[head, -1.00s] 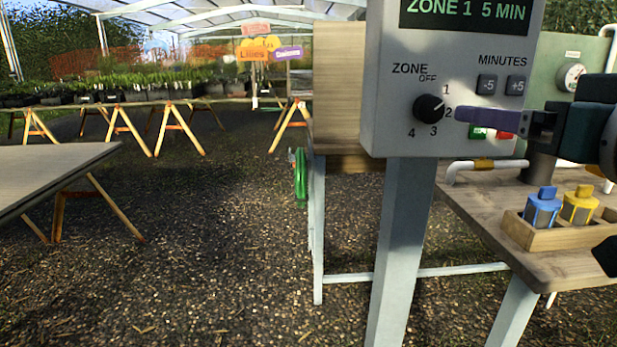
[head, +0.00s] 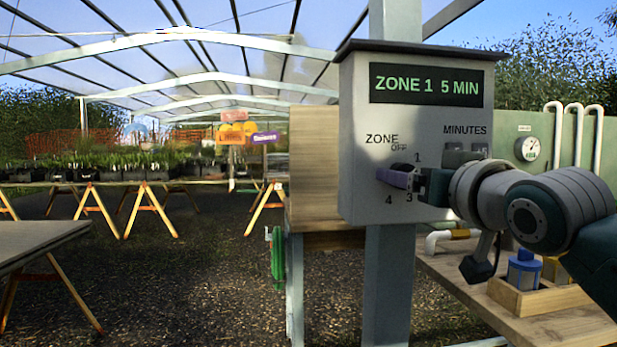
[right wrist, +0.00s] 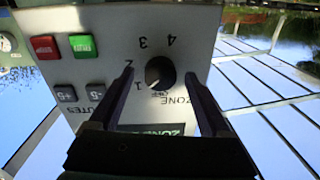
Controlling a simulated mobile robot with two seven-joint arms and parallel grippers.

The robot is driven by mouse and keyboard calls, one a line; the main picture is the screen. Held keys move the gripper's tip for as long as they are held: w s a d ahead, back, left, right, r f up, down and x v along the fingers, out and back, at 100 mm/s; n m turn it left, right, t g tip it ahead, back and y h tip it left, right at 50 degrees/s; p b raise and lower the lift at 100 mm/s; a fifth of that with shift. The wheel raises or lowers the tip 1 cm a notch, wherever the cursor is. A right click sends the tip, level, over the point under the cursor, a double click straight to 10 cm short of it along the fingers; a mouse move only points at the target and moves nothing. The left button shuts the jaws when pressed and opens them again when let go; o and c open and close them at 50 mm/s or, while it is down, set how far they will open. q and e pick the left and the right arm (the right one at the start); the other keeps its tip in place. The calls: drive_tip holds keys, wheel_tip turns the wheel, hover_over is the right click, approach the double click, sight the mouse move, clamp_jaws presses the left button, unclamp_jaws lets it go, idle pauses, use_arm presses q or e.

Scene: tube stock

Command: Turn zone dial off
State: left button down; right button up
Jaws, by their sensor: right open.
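The zone dial is a round black knob on the light grey control box (head: 362,120). In the right wrist view the dial (right wrist: 161,71) shows upside down, with its white mark toward the 1. In the head view it is mostly hidden behind my purple fingers. The display (head: 426,86) reads ZONE 1 5 MIN. My right gripper (head: 397,178) is in front of the dial. In the right wrist view its open fingers (right wrist: 160,77) stand on either side of the dial; I cannot tell whether they touch it. My left gripper is not in view.
Minute buttons (right wrist: 82,93) and red (right wrist: 45,47) and green (right wrist: 82,45) buttons sit beside the dial. A wooden bench (head: 455,270) with a tray (head: 535,299) and a blue-topped filter (head: 524,268) stands below right. A grey table (head: 40,240) is at left, with open gravel between.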

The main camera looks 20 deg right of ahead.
drive_tip(key=shift+w, duration=0.15)
drive_tip(key=shift+c, duration=0.2)
clamp_jaws()
idle(0.4)
